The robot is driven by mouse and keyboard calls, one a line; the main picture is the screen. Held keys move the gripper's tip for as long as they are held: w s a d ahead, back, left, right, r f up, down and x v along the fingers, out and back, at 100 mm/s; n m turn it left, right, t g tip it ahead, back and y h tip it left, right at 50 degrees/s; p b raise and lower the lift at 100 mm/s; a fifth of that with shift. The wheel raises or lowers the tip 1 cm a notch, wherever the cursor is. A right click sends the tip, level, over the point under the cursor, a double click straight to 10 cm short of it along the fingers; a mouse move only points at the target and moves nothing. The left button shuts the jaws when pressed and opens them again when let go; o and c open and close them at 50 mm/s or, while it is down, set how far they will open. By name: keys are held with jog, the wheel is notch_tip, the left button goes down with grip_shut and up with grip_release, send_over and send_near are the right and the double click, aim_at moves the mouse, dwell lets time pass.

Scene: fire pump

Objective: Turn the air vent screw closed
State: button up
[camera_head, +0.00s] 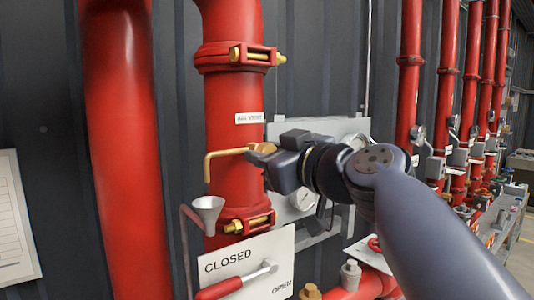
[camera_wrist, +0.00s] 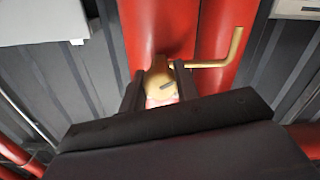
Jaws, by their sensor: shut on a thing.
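The brass air vent screw (camera_head: 262,149) sits on a red vertical pipe (camera_head: 233,95), below a label (camera_head: 249,118) reading "AIR VENT". A thin bent brass tube (camera_head: 213,160) runs left from it and turns down above a grey funnel (camera_head: 208,210). My gripper (camera_head: 268,158) comes in from the right and is shut on the screw. In the wrist view the brass screw (camera_wrist: 160,83) lies between the two dark fingers (camera_wrist: 160,88), and the bent tube (camera_wrist: 225,60) goes off to the right. The fingers hide part of the screw.
A white sign (camera_head: 245,268) with "CLOSED" and "OPEN" and a red-handled lever (camera_head: 222,288) is below. A grey panel with a gauge (camera_head: 302,199) stands behind my gripper. Another thick red pipe (camera_head: 122,150) is at left. More red pipes and valves line the right.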

jog(key=shift+c, duration=1)
jog(key=m+b, duration=0.2)
jog(key=m, duration=0.2)
jog(key=shift+m, duration=0.4)
jog(key=m, duration=0.3)
jog(key=shift+m, duration=0.3)
jog(key=m, duration=0.3)
jog(key=shift+m, duration=0.3)
jog(key=m+p, duration=0.1)
jog(key=m, duration=0.5)
jog(key=shift+r, duration=0.1)
jog(key=m+p, duration=0.2)
jog(key=m, duration=0.3)
jog(key=shift+m, duration=0.4)
